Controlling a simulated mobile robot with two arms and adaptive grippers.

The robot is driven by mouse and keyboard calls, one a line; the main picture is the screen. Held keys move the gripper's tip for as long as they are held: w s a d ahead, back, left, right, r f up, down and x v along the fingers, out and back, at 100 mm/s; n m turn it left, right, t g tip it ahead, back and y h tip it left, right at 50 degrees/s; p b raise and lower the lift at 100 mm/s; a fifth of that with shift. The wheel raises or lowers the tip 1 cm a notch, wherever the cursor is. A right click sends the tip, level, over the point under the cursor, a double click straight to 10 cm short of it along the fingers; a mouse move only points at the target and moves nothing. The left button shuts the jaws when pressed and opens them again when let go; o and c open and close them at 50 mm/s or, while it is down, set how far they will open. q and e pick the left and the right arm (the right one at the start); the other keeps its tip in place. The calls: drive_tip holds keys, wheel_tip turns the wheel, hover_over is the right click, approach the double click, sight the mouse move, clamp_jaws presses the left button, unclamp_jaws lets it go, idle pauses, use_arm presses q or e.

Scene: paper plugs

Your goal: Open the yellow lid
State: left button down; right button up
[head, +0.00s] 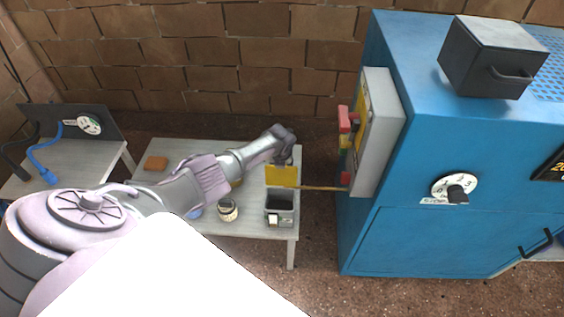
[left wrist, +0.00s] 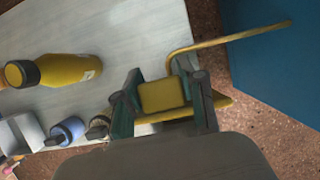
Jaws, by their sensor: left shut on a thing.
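The yellow lid (head: 282,176) stands raised at the back edge of a small dark grey box (head: 280,219) on the table's right end. The box's dark inside is visible from above. My left gripper (head: 284,158) is at the lid's top edge, coming from the left. In the left wrist view my left gripper (left wrist: 168,98) is shut on a yellow part of the lid (left wrist: 162,95), which sits between the fingers. The exact contact is partly hidden. My right gripper is not in view.
A thin yellow rod (head: 322,188) runs beside the lid toward the blue cabinet (head: 420,235). A dark-topped jar (head: 228,210) stands left of the box on the table (head: 257,228). A yellow bottle (left wrist: 68,70) shows in the left wrist view. A brown block (head: 156,163) lies at the table's far left.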

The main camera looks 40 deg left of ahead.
use_arm(q)
drive_tip(key=shift+w+a+r, duration=0.1)
drive_tip(key=shift+w+r, duration=0.1)
drive_tip(key=shift+w, duration=0.1)
drive_tip(key=c, duration=0.8)
unclamp_jaws()
drive_tip(key=shift+c, duration=0.2)
drive_tip(key=shift+o, duration=1)
drive_tip(key=shift+s, duration=0.15)
drive_tip(key=shift+f, duration=0.1)
drive_tip(key=shift+s, duration=0.1)
drive_tip(key=v, duration=1.2)
